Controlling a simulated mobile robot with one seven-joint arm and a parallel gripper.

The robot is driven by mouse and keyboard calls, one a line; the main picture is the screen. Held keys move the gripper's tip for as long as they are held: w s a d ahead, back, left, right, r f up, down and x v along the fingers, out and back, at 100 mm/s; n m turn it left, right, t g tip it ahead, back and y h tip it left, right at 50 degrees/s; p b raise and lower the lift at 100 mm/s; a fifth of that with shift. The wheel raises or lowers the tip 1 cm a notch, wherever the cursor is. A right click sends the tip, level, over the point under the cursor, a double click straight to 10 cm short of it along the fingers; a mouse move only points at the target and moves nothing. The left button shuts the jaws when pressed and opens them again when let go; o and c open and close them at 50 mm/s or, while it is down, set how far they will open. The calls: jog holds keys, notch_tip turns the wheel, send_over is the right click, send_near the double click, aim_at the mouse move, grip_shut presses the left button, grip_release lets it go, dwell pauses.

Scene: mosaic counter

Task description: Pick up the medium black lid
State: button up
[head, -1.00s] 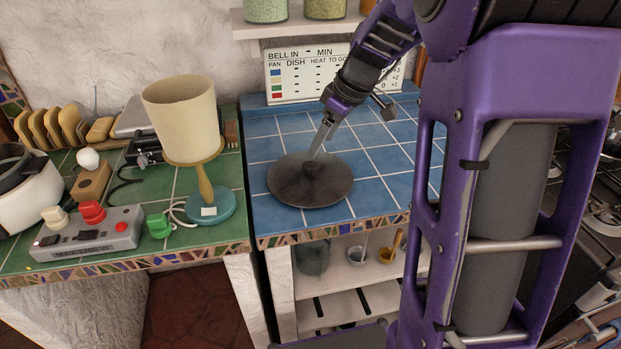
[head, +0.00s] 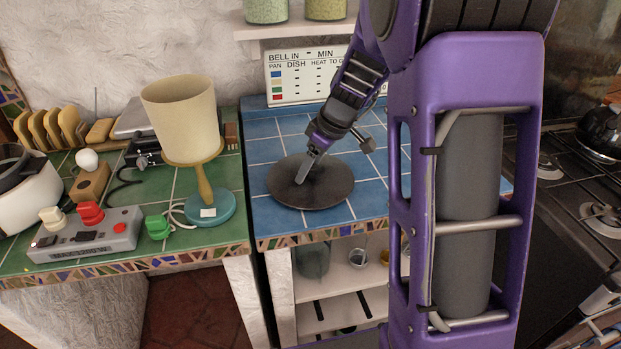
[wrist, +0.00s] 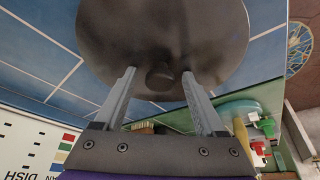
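The medium black lid (head: 335,190) is a dark, round disc lying flat on the blue tiled counter. In the head view my gripper (head: 303,177) reaches down over the lid's middle and hides its knob. In the wrist view the lid (wrist: 205,30) fills the upper middle, with its dark round knob (wrist: 160,76) showing near the fingertips. My gripper (wrist: 158,72) is open there, one finger on each side of the knob in the picture. I cannot tell whether either finger touches it.
A beige lamp (head: 180,110) with a teal base stands left on the green counter, beside a grey box with red knobs (head: 88,240). A white sign (head: 300,75) leans at the back wall. Blue tiles (head: 275,220) around the lid are clear.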

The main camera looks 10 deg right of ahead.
grip_shut()
jog(key=shift+r, duration=0.1)
